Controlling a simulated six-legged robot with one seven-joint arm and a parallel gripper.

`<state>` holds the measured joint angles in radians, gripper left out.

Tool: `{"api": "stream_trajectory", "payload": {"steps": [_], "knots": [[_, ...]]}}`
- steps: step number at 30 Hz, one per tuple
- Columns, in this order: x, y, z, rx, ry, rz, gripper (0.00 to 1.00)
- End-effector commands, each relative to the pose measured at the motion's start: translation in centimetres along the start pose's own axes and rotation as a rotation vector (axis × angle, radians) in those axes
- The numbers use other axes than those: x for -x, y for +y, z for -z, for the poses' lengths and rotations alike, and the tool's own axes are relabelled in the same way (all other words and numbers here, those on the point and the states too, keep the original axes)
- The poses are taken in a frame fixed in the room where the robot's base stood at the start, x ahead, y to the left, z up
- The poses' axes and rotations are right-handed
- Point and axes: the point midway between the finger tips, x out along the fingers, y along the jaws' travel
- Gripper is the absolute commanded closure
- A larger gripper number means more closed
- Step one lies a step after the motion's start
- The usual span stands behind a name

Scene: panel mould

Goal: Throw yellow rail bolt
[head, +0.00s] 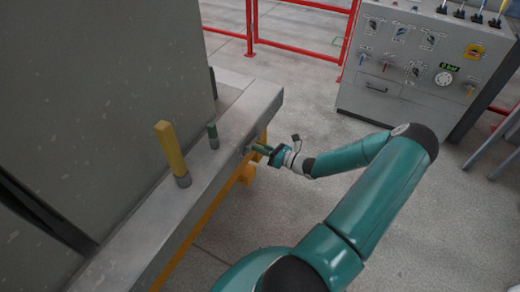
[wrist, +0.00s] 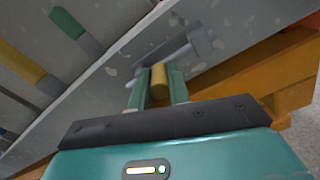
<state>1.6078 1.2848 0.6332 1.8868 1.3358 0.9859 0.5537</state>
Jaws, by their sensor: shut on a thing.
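The yellow rail bolt (wrist: 159,80) shows in the wrist view as a short yellow cylinder at the side face of the grey rail. The green fingers of my gripper (wrist: 158,88) stand on either side of it, shut on it. A grey metal fitting (wrist: 185,48) sits on the rail just beyond the fingertips. In the head view my gripper (head: 262,149) reaches the outer side of the rail (head: 225,150) from the right. The bolt is hidden there by the gripper.
A tall yellow handle (head: 170,148) and a short green one (head: 212,130) stand on the rail, left of my gripper. A yellow-orange frame (head: 247,172) runs below. A control cabinet (head: 420,70) and red railings (head: 300,50) stand behind. The floor on the right is open.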

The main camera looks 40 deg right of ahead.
Motion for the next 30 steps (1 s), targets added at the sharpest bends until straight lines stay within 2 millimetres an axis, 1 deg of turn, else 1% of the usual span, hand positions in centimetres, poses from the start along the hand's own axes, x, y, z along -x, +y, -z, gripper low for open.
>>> {"api": "stream_trajectory", "payload": {"steps": [1, 3, 6, 8, 11, 18, 19, 21, 22, 30], "knots": [[0.0, -0.9, -0.4, 0.006, 0.001, 0.003, 1.0], [0.0, -2.1, -0.9, 0.007, 0.001, 0.003, 1.0], [0.0, -3.5, -1.5, 0.005, 0.001, 0.003, 1.0], [0.1, -4.1, -1.7, 0.005, 0.0, 0.003, 1.0], [0.1, -4.4, -1.9, 0.002, 0.001, 0.003, 1.0], [0.1, -4.6, -2.0, 0.004, 0.0, 0.007, 1.0], [0.1, -4.6, -2.0, 0.004, -0.001, 0.008, 0.76], [0.1, -4.6, -2.0, 0.004, -0.001, 0.008, 0.62], [0.1, -4.6, -2.0, 0.004, -0.001, 0.007, 0.6], [0.1, -4.4, -1.9, 0.002, 0.0, 0.003, 0.6]]}}
